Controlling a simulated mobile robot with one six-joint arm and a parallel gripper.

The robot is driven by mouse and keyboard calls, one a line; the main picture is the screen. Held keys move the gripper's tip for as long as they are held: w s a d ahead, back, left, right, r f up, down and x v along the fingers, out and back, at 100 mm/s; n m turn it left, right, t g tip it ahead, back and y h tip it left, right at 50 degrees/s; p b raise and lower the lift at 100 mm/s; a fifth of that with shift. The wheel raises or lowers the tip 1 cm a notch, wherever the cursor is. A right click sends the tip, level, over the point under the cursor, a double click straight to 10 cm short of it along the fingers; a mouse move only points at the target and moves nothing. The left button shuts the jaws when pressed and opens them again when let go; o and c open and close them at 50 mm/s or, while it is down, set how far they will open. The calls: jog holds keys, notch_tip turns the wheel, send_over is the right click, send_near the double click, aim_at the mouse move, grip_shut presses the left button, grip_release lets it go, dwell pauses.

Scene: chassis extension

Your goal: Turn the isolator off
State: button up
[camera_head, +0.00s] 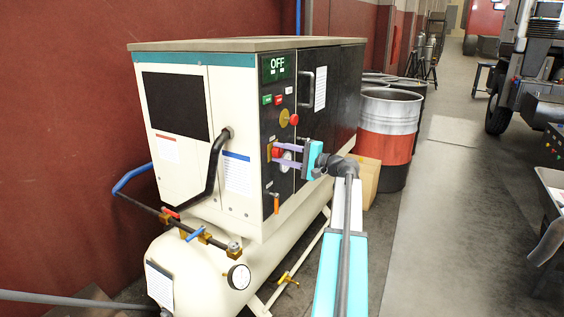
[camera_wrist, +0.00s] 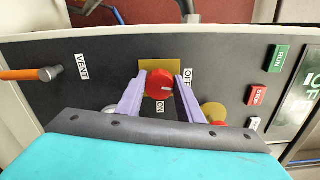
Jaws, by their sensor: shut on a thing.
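The isolator is a red rotary knob (camera_wrist: 159,84) on a yellow plate, with an OFF label (camera_wrist: 188,76) at its right and an ON label (camera_wrist: 163,107) below it in the wrist view. A small pale mark on the knob seems to lie toward the OFF side, but is too small to read surely. In the head view the knob (camera_head: 276,153) is on the cabinet's black panel. My gripper (camera_wrist: 158,84) is shut on the knob, one purple finger on each side. It also shows in the head view (camera_head: 277,156), reaching in from the right.
The cream compressor cabinet (camera_head: 235,95) has a display (camera_head: 278,66) reading OFF, RUN and STOP buttons and a second red knob (camera_head: 294,119). An orange-handled vent valve (camera_wrist: 22,74) is left of the isolator in the wrist view. Drums (camera_head: 388,125) and a cardboard box (camera_head: 366,176) stand behind my arm.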

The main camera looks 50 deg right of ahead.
jog(key=shift+f+n+b, duration=0.1)
jog(key=shift+n+b, duration=0.75)
jog(key=shift+n, duration=0.15)
jog(key=o, duration=1.1)
jog(key=shift+c, duration=0.2)
jog(key=v, duration=1.3)
jog(key=shift+s, duration=0.4)
